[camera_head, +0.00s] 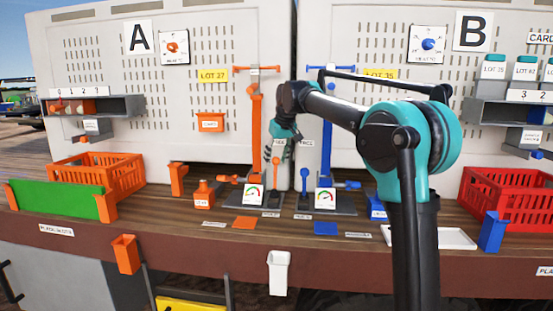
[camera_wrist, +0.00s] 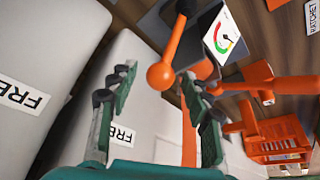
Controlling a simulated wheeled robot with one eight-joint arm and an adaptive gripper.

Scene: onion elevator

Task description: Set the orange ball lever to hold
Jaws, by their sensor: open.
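The orange ball lever (camera_head: 276,162) stands roughly upright from a small dark base on the bench, left of the middle. In the wrist view its round orange ball (camera_wrist: 161,77) shows between my open fingers, with its orange stem running up and right to a dark base. My gripper (camera_head: 279,153) hangs from above close to the ball; it also shows in the wrist view (camera_wrist: 158,78). I cannot tell whether a finger touches the ball. A FREE card (camera_wrist: 122,135) is on the pale panel behind. No hold marking is readable.
An orange press-like stand (camera_head: 256,120) and a gauge (camera_head: 253,194) are left of the lever. A blue ball lever (camera_head: 304,174) and blue stand (camera_head: 326,135) are close on the right. An orange crate (camera_head: 95,172) and red crate (camera_head: 510,195) stand farther out.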

